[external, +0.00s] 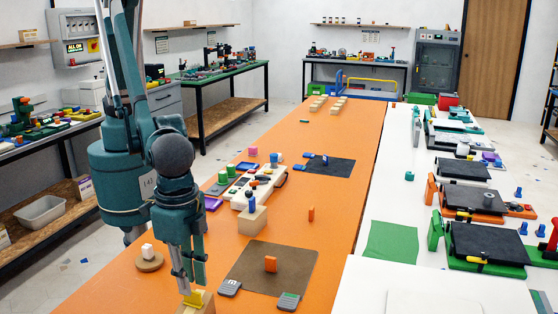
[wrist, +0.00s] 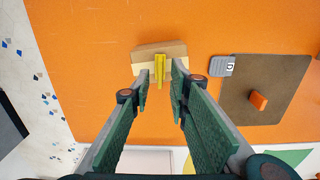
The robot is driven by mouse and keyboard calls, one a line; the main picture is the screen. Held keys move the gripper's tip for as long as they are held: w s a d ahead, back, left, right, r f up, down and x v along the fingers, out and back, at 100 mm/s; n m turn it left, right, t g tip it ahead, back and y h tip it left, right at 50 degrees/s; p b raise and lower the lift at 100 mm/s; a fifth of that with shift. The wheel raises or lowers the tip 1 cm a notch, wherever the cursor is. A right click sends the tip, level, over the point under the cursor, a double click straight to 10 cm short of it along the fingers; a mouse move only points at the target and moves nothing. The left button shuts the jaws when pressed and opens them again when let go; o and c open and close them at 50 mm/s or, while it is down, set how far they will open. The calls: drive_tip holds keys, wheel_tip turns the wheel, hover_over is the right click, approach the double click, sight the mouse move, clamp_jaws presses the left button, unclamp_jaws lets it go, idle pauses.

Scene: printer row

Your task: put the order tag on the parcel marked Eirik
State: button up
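A yellow upright piece (external: 194,298), possibly the order tag, stands on a pale wooden block (external: 208,305) at the near edge of the orange table. In the wrist view the yellow piece (wrist: 160,66) stands at the block (wrist: 155,49). My gripper (wrist: 160,76) is open, its fingertips on either side of the yellow piece, with gaps visible. In the external view my gripper (external: 187,276) points down just over it. No name Eirik can be read, so I cannot tell which thing is that parcel.
A brown mat (external: 245,272) with an orange block (external: 271,264) lies right of my gripper. Grey marked pieces (external: 229,288) (external: 289,301) lie at its edge. A round wooden stand (external: 149,263) with a white cube is at left. Open orange surface (external: 330,240) lies beyond.

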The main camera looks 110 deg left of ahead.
wheel_tip(320, 180, up, 8)
idle(0.4)
idle(0.6)
drive_tip(key=s+a+r+t, duration=0.1)
drive_tip(key=s+a+r, duration=0.1)
drive_tip(key=a+r, duration=0.75)
drive_tip(key=s+a+r+t+h, duration=0.15)
drive_tip(key=a+r, duration=0.25)
drive_tip(key=a, duration=1)
drive_tip(key=s+a+r+t, duration=0.1)
drive_tip(key=s+a+r, duration=0.1)
drive_tip(key=a+r, duration=0.7)
drive_tip(key=s+a+f+t, duration=0.2)
drive_tip(key=s+a, duration=1)
drive_tip(key=a, duration=0.1)
drive_tip(key=s+a+f+t+y, duration=0.1)
drive_tip(key=s+a+f, duration=0.1)
drive_tip(key=s+a, duration=0.9)
drive_tip(key=shift+s+a+t, duration=0.35)
drive_tip(key=shift+a, duration=1.4)
